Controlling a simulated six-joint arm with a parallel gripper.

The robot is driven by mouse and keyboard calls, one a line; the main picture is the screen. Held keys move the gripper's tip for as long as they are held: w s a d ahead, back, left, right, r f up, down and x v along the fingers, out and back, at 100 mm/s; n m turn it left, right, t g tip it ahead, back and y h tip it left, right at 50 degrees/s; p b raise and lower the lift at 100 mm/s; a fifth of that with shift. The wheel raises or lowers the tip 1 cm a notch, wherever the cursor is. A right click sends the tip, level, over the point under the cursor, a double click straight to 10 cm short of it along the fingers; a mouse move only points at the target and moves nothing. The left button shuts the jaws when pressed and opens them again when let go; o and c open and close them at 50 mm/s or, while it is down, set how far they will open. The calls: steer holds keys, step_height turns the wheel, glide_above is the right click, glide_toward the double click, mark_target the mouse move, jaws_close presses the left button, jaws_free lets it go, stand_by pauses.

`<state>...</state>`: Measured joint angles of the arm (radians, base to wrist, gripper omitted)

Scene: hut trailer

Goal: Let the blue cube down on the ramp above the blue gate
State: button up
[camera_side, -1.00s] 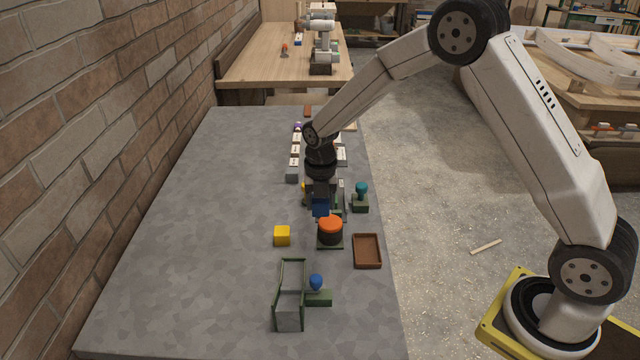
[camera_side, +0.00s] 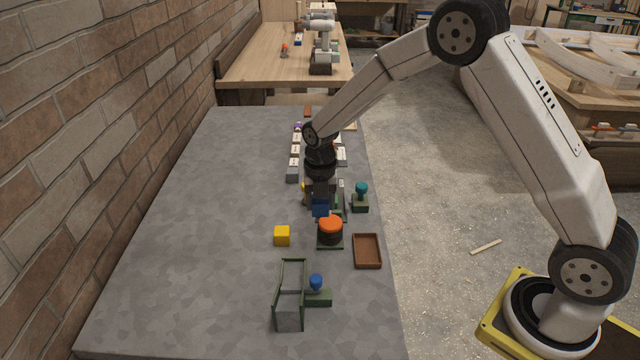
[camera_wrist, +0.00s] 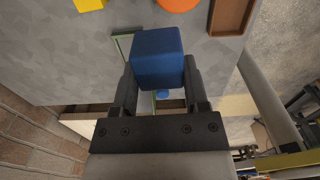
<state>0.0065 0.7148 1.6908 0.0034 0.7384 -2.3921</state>
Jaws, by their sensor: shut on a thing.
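My gripper (camera_side: 320,198) is shut on the blue cube (camera_side: 320,209). In the wrist view the blue cube (camera_wrist: 158,58) sits between the two fingers of my gripper (camera_wrist: 158,88). A green-edged frame (camera_wrist: 121,42) shows partly behind the cube there; the rest is hidden. In the side view a green-edged ramp-like frame (camera_side: 290,312) stands at the front, with a blue knob (camera_side: 316,282) on a green base beside it. My gripper is well behind this frame. Whether the cube touches anything beneath it cannot be told.
An orange-topped black button (camera_side: 330,230) stands just in front of my gripper. A yellow cube (camera_side: 282,236) is to its left and a brown tray (camera_side: 367,251) to its right. A teal knob (camera_side: 361,187) stands right of my gripper. The table's left side is clear.

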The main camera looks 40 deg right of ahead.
mark_target(289, 303)
steer(key=s+a+f+g+y, duration=0.1)
steer(key=s+a+g+y, duration=0.1)
steer(key=a, duration=0.6)
steer(key=s+a+g+y, duration=0.2)
steer(key=s+a, duration=0.3)
steer(key=a, duration=0.3)
steer(key=shift+s+a+f+g+y, duration=0.15)
steer(key=shift+a+f+g+y, duration=0.05)
steer(key=shift+f+g+y, duration=0.15)
steer(key=shift+f, duration=0.3)
steer(key=shift+f, duration=2.7)
steer(key=o, duration=1.3)
steer(key=shift+d+r, duration=0.1)
